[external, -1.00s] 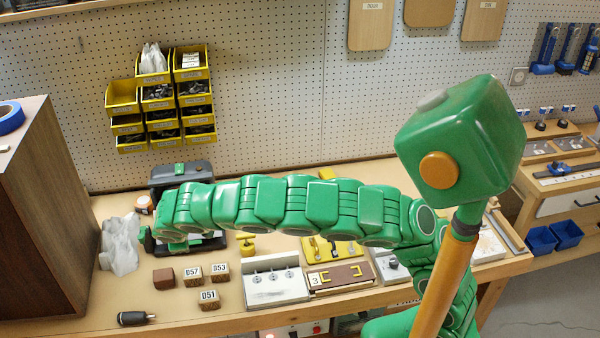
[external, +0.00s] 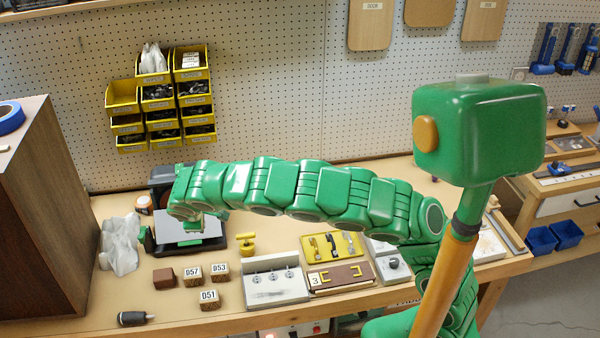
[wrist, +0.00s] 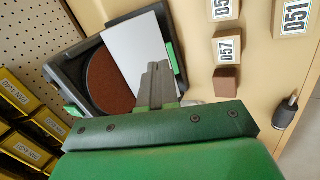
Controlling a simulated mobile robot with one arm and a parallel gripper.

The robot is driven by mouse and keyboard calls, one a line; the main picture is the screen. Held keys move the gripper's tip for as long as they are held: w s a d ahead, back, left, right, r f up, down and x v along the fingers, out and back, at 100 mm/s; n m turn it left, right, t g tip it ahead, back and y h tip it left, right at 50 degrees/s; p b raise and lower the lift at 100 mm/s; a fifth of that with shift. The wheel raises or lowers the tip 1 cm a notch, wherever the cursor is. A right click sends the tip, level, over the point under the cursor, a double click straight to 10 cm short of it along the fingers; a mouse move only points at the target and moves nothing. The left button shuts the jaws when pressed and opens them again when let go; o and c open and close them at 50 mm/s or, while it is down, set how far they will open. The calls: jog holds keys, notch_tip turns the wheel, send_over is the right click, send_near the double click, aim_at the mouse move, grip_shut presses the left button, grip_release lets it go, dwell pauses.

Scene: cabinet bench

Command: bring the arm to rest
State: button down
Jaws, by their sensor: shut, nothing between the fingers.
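My green arm reaches left across the bench in the external view, held above the surface. My gripper (external: 192,226) points down at the arm's left end, over a dark machine with a light plate (external: 190,240). In the wrist view, my gripper (wrist: 156,72) has its grey fingers together with nothing between them. Behind them are the machine's white plate (wrist: 133,50) and brown round disc (wrist: 110,80). The fingers overlap the plate in this view; I cannot tell their exact height above it.
Blocks marked D57 (external: 193,275), D53 (external: 220,269) and D51 (external: 209,299) stand on the bench. A crumpled clear bag (external: 121,245) and a brown cabinet (external: 40,210) are at left. Yellow bins (external: 160,95) hang behind. A grey fixture (external: 273,280) stands front middle.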

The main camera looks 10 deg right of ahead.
jog(key=w+d+r+m+g+h, duration=0.1)
jog(key=w+d+r+m, duration=0.15)
jog(key=d, duration=0.55)
jog(key=w+d+r+m+h, duration=0.1)
jog(key=w+d+r+m, duration=0.2)
jog(key=d, duration=0.6)
jog(key=s+d+r+m+g, duration=0.1)
jog(key=d+r+m, duration=0.1)
jog(key=d, duration=0.7)
jog(key=d+r+m+g, duration=0.1)
jog(key=d+r+m, duration=0.1)
jog(key=d, duration=0.6)
jog(key=s+d+r+m+g, duration=0.1)
jog(key=s+d+m+g, duration=0.25)
jog(key=s+d, duration=0.65)
jog(key=s+d+f+m+y, duration=0.1)
jog(key=s+d, duration=0.6)
jog(key=s, duration=0.3)
jog(key=s+d+f+m+g+y, duration=0.1)
jog(key=s+d+m, duration=0.1)
jog(key=s+d, duration=0.5)
jog(key=s, duration=0.3)
jog(key=shift+d+y, duration=0.15)
jog(key=shift+y, duration=0.25)
